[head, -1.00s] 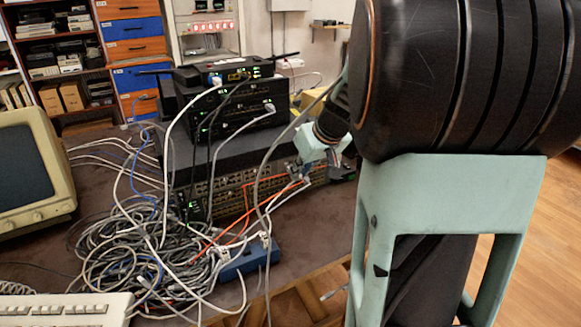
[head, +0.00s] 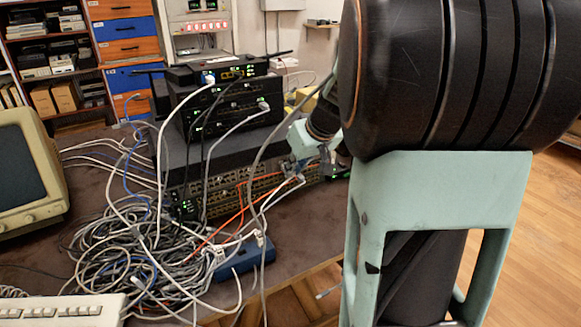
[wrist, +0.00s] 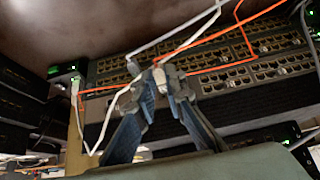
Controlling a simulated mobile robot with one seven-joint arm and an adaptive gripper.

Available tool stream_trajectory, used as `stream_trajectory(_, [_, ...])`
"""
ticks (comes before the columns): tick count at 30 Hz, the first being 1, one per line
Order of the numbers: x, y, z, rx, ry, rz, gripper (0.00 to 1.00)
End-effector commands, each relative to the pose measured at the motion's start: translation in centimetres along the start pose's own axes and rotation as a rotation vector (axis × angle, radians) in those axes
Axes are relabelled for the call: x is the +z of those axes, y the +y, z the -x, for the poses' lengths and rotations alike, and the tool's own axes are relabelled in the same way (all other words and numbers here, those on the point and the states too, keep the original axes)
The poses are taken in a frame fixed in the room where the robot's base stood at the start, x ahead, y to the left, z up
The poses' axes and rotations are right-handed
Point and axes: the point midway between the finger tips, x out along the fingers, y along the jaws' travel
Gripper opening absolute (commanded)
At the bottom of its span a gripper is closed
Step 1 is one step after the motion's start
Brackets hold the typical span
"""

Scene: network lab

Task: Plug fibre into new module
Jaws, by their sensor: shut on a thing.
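My gripper (head: 303,168) is at the front of the stacked rack switch (head: 222,192), in front of the right part of its port rows. The orange fibre also shows in the head view (head: 213,237), running from the gripper to the cable heap. Rows of ports (wrist: 265,70) lie behind the fingertips. I cannot make out the new module or whether the plug touches a port.
A white cable (wrist: 150,45) passes close by the fingers. A large tangle of grey cables (head: 130,245) lies left of the switch. A blue box (head: 240,260) sits at the table's front edge. Black network boxes (head: 225,105) stand on top. A monitor (head: 30,170) is at left.

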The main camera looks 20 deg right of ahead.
Motion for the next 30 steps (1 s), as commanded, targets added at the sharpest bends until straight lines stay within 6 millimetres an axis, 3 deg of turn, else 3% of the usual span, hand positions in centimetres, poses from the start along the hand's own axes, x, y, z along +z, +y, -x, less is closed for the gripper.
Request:
stream_trajectory(26, [-0.29, 0.01, -0.20, 0.000, 0.001, 0.001, 0.00])
stream_trajectory(27, [-0.29, 0.01, -0.16, 0.000, 0.001, 0.001, 0.15])
stream_trajectory(30, [-0.29, 0.01, -0.15, 0.000, 0.001, 0.001, 0.26])
